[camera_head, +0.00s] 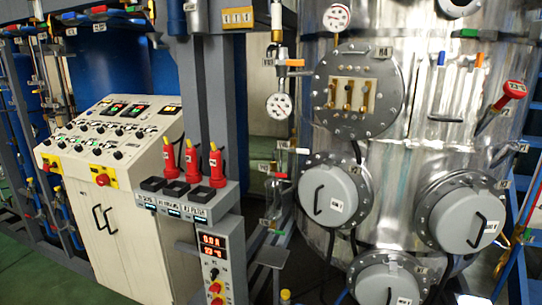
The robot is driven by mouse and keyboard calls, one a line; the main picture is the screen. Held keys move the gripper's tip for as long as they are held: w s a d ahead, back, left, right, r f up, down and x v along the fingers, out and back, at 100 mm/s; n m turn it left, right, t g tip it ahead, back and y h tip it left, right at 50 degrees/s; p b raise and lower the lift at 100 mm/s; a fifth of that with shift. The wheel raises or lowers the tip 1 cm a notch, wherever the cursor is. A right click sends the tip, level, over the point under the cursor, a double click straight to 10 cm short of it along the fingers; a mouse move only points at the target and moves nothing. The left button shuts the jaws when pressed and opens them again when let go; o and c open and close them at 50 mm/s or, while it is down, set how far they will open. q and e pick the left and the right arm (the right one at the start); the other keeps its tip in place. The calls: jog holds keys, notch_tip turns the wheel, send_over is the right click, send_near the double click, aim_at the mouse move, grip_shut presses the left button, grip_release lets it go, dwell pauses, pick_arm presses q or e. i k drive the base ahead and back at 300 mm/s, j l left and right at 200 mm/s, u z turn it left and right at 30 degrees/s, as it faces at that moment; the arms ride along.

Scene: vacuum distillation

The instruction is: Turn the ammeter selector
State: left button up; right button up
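A small control box (223,262) stands at the lower middle on a grey post. Its upper red display (211,240) seems to read 0.0 A, with a second red readout (211,251) just below. A small dark knob (214,273) sits under the readouts, probably the ammeter selector; its pointing direction is too small to tell. Red push buttons (215,288) are below it. Neither my left nor my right gripper is in view.
A white control console (120,150) with many knobs stands left. Three red-topped plugs (192,162) stand above dark sockets (200,192) on a grey shelf. A large steel vessel (420,130) with round hatches fills the right. Green floor (35,270) shows lower left.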

aim_at(215, 272)
jog(key=i+j+z, duration=0.1)
jog(key=j+z, duration=0.2)
jog(key=j, duration=0.4)
jog(key=j+z, duration=0.3)
jog(key=j, duration=0.35)
